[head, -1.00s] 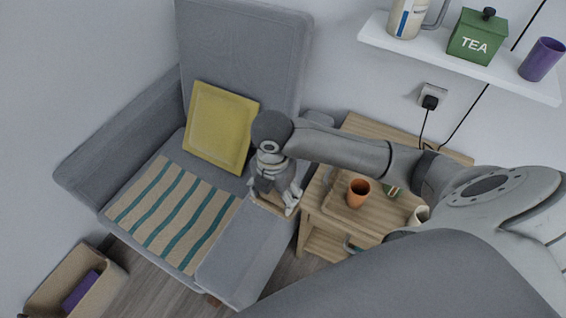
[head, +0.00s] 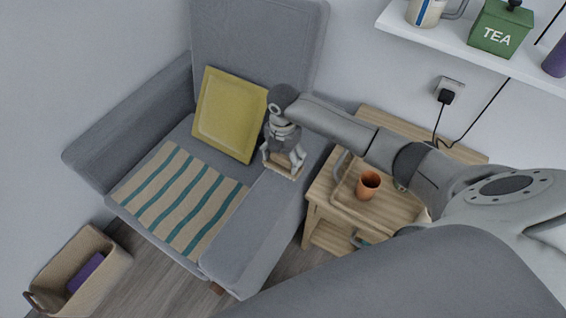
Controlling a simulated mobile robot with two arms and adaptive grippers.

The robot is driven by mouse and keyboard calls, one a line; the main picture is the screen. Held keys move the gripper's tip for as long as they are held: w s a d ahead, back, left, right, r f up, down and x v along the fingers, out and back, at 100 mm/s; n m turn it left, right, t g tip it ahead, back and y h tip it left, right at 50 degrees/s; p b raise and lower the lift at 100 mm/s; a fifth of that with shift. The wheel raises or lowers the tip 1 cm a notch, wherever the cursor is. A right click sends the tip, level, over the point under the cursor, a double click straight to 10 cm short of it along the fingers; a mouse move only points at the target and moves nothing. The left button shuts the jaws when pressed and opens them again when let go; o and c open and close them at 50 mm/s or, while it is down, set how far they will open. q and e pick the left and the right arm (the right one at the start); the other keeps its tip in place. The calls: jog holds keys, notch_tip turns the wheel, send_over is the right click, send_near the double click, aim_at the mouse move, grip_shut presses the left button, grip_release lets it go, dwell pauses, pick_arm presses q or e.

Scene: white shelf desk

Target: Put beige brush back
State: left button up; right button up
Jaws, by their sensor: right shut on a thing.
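My right gripper (head: 283,163) is above the right armrest of the grey armchair (head: 258,40). It is shut on a flat light-brown piece, which looks like the beige brush (head: 284,168); the fingers hide part of it, and I cannot tell whether it touches the armrest. My left gripper is out of view.
A yellow cushion (head: 229,114) and a striped cloth (head: 178,198) are on the armchair. A wooden side table (head: 381,119) at the right carries an orange cup (head: 368,185). A basket (head: 105,265) with a purple item stands on the floor. A white shelf (head: 470,50) is at the upper right.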

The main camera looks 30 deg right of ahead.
aim_at(283, 163)
jog(key=shift+w+d+f, duration=0.1)
jog(key=shift+w+f, duration=0.1)
jog(key=shift+f, duration=1.65)
jog(key=o, duration=1)
jog(key=shift+f, duration=0.15)
notch_tip(283, 163, up, 12)
jog(key=shift+r+p, duration=0.2)
jog(key=shift+p, duration=0.1)
